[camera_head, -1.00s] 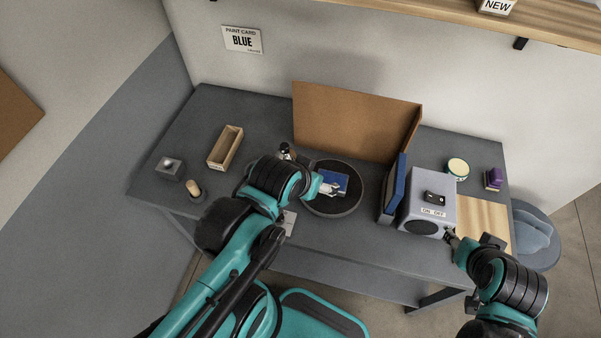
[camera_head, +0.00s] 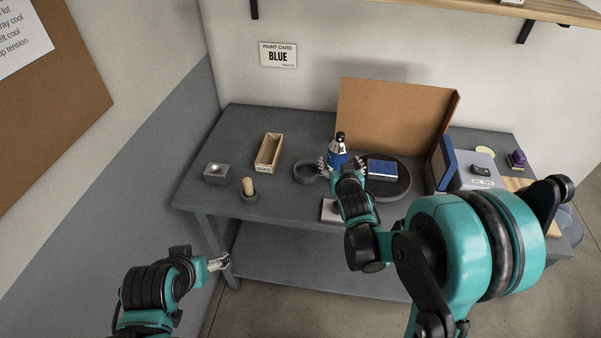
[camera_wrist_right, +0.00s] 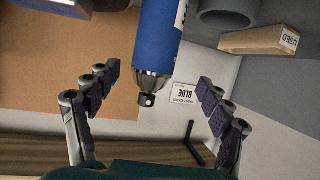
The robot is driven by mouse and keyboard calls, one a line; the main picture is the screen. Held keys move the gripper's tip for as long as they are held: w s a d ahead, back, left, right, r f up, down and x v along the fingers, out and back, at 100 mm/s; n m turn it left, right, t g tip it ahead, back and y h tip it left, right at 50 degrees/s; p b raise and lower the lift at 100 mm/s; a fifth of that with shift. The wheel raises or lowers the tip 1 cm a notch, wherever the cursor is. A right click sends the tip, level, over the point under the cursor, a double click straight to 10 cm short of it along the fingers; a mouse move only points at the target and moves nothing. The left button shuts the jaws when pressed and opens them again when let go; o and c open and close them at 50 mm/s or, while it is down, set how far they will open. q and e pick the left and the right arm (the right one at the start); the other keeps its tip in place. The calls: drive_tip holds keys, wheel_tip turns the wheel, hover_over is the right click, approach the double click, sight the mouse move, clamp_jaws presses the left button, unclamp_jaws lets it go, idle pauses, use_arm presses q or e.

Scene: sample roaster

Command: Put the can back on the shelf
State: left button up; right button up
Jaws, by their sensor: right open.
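The can (camera_head: 338,156) is a blue spray can with a silver shoulder and black cap. It is upright between the ring-shaped holder and the turntable; its lower part is hidden by my gripper. My right gripper (camera_head: 341,166) is open, with its fingers on either side of the can. In the right wrist view, the can (camera_wrist_right: 158,38) hangs inverted in the picture between the spread fingers (camera_wrist_right: 152,108), with gaps at both sides. The wooden shelf (camera_head: 490,9) runs along the wall at the top right. My left gripper (camera_head: 218,263) is low in front of the table, clear of everything; its jaws are unclear.
A grey ring (camera_head: 306,171) and a wooden "USED" box (camera_head: 269,152) are left of the can. A dark turntable (camera_head: 397,187) with a blue panel (camera_head: 382,170) is right. A brown board (camera_head: 390,115) stands behind. My right arm covers the table's front right.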

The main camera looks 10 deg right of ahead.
sight(338, 157)
drive_tip(key=shift+w+f, duration=0.25)
drive_tip(key=shift+w, duration=0.2)
drive_tip(key=shift+b+x, duration=0.35)
drive_tip(key=shift+x, duration=0.7)
drive_tip(key=b+x, duration=0.1)
drive_tip(key=x, duration=0.1)
drive_tip(key=d+b+x, duration=0.1)
drive_tip(key=x, duration=0.2)
drive_tip(key=shift+s+r, duration=0.1)
drive_tip(key=c, duration=1.6)
